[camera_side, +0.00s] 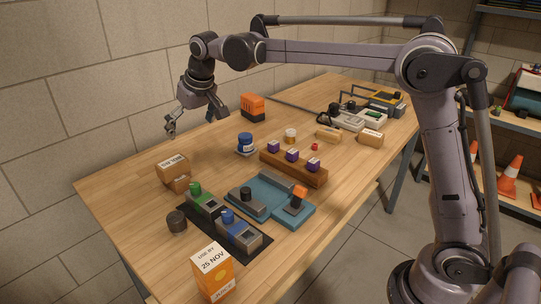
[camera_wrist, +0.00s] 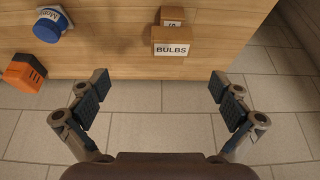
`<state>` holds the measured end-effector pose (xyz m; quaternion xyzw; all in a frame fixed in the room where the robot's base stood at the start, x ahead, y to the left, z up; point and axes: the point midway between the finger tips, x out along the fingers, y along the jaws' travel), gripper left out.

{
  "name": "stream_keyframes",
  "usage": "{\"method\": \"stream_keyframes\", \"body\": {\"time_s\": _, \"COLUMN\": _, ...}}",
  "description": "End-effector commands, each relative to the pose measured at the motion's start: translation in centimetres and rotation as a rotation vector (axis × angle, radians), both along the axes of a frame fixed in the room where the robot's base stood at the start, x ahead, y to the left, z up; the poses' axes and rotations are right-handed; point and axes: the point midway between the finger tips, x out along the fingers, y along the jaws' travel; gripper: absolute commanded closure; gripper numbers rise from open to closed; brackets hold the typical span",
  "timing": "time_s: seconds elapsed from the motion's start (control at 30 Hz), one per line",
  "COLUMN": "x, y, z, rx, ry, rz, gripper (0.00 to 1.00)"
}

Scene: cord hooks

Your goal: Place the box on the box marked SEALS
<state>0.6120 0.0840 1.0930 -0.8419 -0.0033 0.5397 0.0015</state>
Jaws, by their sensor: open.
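My gripper (camera_side: 195,117) is open and empty, raised over the far left edge of the table. I cannot read SEALS on any box.
Two more cardboard boxes (camera_side: 328,134) (camera_side: 370,138) lie farther right. A blue tub (camera_side: 245,143) and an orange block (camera_side: 252,107) stand behind. A wooden rack (camera_side: 293,168), dark mat (camera_side: 224,230), dark cylinder (camera_side: 177,221) and juice carton (camera_side: 213,273) occupy the front.

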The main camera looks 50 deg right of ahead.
Motion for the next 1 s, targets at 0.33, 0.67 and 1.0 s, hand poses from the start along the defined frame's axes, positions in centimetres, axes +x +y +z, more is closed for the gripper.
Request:
{"method": "stream_keyframes", "body": {"time_s": 0.33, "x": -11.4, "y": -4.2, "z": 1.7, "rx": 0.006, "ry": -0.066, "rz": 0.000, "gripper": 0.00}}
{"method": "stream_keyframes", "body": {"time_s": 0.67, "x": -22.4, "y": -6.9, "z": -1.6, "rx": 0.003, "ry": -0.130, "rz": -0.002, "gripper": 0.00}}
{"method": "stream_keyframes", "body": {"time_s": 1.0, "x": -30.0, "y": -8.2, "z": -7.2, "rx": -0.004, "ry": -0.183, "rz": -0.005, "gripper": 0.00}}
